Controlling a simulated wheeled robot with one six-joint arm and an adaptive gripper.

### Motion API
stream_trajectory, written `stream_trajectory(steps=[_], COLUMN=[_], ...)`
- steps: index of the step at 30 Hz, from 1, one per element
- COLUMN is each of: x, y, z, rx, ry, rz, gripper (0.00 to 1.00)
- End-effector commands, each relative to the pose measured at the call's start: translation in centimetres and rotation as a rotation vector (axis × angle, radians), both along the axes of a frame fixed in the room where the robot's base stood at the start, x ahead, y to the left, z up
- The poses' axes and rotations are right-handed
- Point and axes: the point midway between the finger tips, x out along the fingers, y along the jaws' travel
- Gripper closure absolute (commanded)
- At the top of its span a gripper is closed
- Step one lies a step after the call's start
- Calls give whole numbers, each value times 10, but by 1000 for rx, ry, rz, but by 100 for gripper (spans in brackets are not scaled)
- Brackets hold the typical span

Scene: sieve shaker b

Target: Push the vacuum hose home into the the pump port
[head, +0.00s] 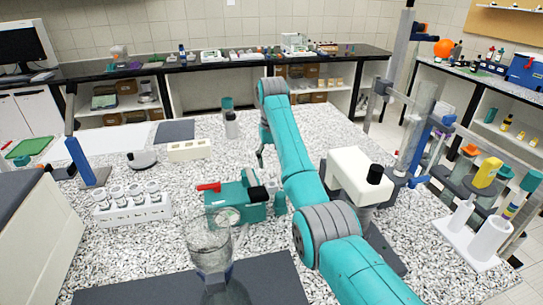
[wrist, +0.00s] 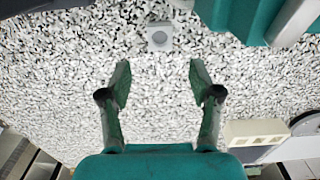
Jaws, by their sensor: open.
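A teal box-shaped unit (head: 240,205), which looks like the pump, sits on the speckled bench with a red lever-like part (head: 208,187) at its left. A teal body, likely the same unit, shows at the top right of the wrist view (wrist: 243,18). I cannot make out the hose or the port for certain. A small grey square block with a round top (wrist: 160,36) lies beyond my fingertips in the wrist view. My gripper (wrist: 160,75) is open and empty above the bench. In the head view my gripper (head: 262,152) is behind the teal unit, partly hidden by my arm.
A white rack of capped vials (head: 132,208) stands at left. A cream block (head: 189,150) lies behind, also in the wrist view (wrist: 255,132). A clear glass vessel (head: 210,240) stands in front. A white-topped device (head: 355,172) is right of my arm. Bare bench lies under my gripper.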

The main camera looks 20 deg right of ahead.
Motion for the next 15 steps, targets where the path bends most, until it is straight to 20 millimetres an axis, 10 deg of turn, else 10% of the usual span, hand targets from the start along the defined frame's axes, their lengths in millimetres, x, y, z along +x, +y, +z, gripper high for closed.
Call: stream_trajectory(steps=[13,15], x=[-10,-7], y=[0,0], z=[-76,-55], rx=[0,0], ry=[0,-7], rz=[0,0], gripper=[37,37])
